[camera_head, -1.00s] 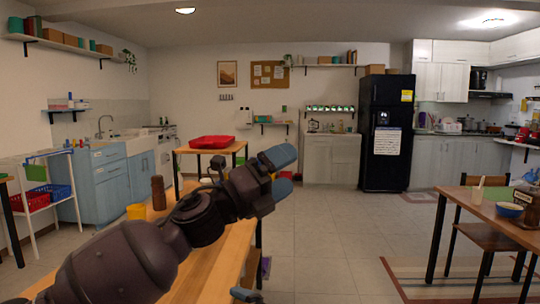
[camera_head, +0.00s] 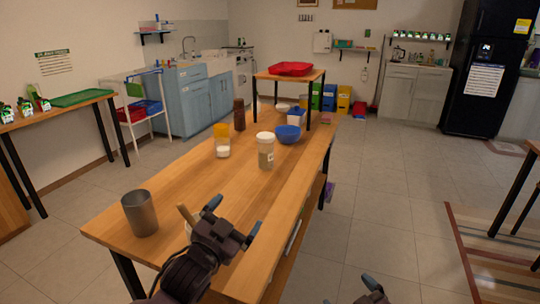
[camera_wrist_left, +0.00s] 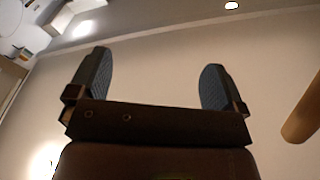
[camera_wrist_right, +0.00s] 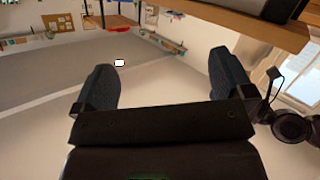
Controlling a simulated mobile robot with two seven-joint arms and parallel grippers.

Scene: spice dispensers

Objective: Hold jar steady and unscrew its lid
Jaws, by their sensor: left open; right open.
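Two jars stand upright on the wooden table (camera_head: 175,195): a taller one with a white lid (camera_head: 266,150) and greenish-brown contents, and a shorter one with an orange-yellow lid (camera_head: 222,140) and white contents. I cannot tell which one the task means. My left gripper (camera_head: 231,219) is open and empty over the near part of the table, nearer to me than both jars. Its spread fingers show in the left wrist view (camera_wrist_left: 155,75). My right gripper (camera_head: 374,288) is only partly visible at the bottom edge, right of the table. The right wrist view (camera_wrist_right: 163,75) shows it open and empty.
A metal cup (camera_head: 140,213) stands at the table's near left. A bowl with a wooden handle beside it is partly hidden by my left gripper. A blue bowl (camera_head: 288,134) and a dark brown bottle (camera_head: 239,115) stand farther back.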

